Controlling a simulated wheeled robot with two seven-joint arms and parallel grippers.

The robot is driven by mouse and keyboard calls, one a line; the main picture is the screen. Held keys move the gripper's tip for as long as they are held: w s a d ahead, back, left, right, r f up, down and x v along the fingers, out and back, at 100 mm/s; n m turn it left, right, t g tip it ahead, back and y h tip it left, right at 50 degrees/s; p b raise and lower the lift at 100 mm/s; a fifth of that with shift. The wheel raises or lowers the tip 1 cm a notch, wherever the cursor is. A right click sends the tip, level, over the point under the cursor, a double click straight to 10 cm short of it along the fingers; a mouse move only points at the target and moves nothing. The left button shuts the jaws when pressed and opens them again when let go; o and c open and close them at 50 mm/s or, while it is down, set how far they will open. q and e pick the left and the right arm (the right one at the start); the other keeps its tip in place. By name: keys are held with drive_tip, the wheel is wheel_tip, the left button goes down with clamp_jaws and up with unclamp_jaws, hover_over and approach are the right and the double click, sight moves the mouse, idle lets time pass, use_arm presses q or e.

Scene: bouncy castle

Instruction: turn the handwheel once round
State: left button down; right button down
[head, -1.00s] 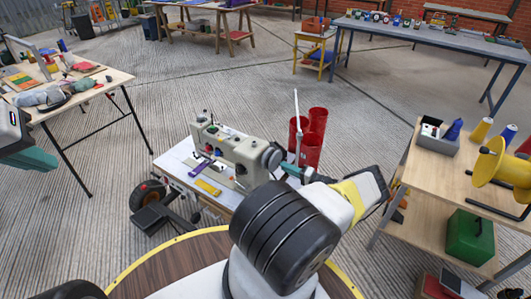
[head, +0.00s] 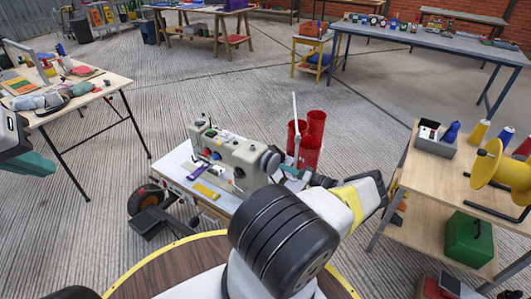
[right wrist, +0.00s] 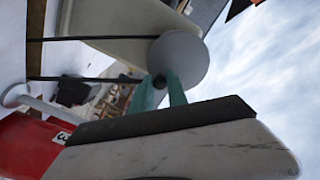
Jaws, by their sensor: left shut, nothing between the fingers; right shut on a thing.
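The cream sewing machine (head: 225,155) stands on a white-topped wheeled stand. Its grey round handwheel (head: 270,160) is at the machine's right end. In the right wrist view the handwheel (right wrist: 182,55) shows as a pale disc. My right gripper (head: 286,171) is at the wheel's right side. Its teal fingers (right wrist: 162,90) are shut on a small dark knob (right wrist: 160,80) at the disc's lower left rim. The black palm hides part of the fingers. My left gripper (head: 35,165) is shut and empty at the left edge, far from the machine.
Red tubes (head: 312,140) stand close behind the handwheel, with a thin white rod (head: 296,115) in front of them. A wooden bench (head: 420,180) with a yellow spool (head: 488,165) stands at right. A cluttered table (head: 90,90) stands at left. Open floor surrounds the stand.

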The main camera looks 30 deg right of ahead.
drive_tip(key=c, duration=1.3)
unclamp_jaws()
drive_tip(key=v, duration=0.8)
